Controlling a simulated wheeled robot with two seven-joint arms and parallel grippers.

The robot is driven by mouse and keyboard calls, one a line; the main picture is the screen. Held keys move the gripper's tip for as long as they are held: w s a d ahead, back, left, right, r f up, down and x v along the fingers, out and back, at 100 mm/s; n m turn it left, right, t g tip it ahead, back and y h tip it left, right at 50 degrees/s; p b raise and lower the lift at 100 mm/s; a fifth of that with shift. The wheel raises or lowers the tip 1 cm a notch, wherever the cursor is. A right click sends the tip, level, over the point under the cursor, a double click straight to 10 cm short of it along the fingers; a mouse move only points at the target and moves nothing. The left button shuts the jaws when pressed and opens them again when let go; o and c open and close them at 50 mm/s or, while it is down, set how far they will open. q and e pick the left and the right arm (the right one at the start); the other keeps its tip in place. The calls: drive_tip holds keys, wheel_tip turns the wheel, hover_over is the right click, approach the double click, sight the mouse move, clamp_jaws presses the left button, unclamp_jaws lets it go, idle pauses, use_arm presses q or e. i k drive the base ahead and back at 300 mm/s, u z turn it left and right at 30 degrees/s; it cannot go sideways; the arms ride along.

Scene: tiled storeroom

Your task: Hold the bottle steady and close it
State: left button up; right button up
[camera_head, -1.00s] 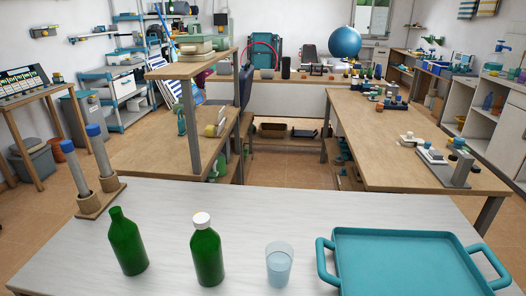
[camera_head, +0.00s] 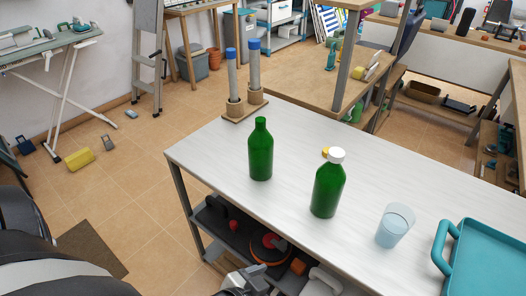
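A green bottle (camera_head: 261,155) without a cap stands upright on the light table (camera_head: 300,130). My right gripper is not in view.
A clear glass (camera_head: 395,226) stands right of the capped bottle, near a teal tray (camera_head: 490,265). Two blue-topped posts in a wooden holder (camera_head: 246,106) stand at the table's back left corner. A dark shelf (camera_head: 220,222) with loose items is under the table.

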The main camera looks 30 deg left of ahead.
sight(261, 142)
drive_tip(key=u, duration=0.55)
drive_tip(key=k, duration=0.9)
drive_tip(key=u, duration=0.65)
drive_tip(key=i, duration=0.85)
drive_tip(key=u, duration=0.15)
